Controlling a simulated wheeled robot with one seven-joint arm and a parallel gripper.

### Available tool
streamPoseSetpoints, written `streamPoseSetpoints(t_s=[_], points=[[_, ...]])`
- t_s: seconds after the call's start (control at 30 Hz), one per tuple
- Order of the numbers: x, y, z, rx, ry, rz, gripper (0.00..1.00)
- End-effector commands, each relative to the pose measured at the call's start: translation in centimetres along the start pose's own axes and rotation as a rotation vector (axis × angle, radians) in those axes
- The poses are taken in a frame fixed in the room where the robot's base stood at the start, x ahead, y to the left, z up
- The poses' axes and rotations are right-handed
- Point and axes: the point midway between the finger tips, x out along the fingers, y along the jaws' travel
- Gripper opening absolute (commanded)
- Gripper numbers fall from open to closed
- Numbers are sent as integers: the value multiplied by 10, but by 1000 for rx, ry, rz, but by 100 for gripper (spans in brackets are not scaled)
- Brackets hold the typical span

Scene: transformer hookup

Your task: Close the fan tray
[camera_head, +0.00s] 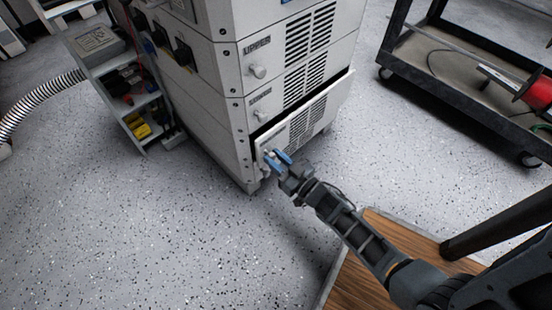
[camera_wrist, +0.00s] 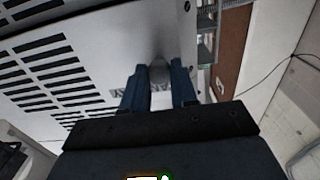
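The fan tray (camera_head: 303,128) is the lowest louvred drawer of the pale grey cabinet. Its front stands out from the cabinet, with a dark gap along its top and left edges. In the wrist view the tray's slotted front (camera_wrist: 62,62) fills the upper left. My gripper (camera_head: 277,158) is at the left end of the tray front. Its two blue fingers lie on either side of a grey knob (camera_wrist: 158,73) and appear to touch it. A label below the knob is partly hidden by the fingers.
Two closed drawers with knobs, the top one marked UPPER (camera_head: 257,45), sit above the tray. A black cart (camera_head: 455,100) with a red spool stands at right. A small shelf unit (camera_head: 122,95) and a ribbed hose (camera_head: 42,95) are at left. Speckled floor in front is clear.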

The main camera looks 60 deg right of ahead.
Motion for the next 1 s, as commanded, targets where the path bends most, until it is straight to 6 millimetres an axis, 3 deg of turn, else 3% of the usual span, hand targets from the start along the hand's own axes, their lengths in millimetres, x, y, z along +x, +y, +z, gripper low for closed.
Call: streamPoseSetpoints(t_s=[0.23,0.6,0.87,1.0], points=[[0,0,0,0,0,0,0],[1,0,0,0,0,0,0],[33,0,0,1,2,-2,0],[35,0,0,0,-1,1,0]])
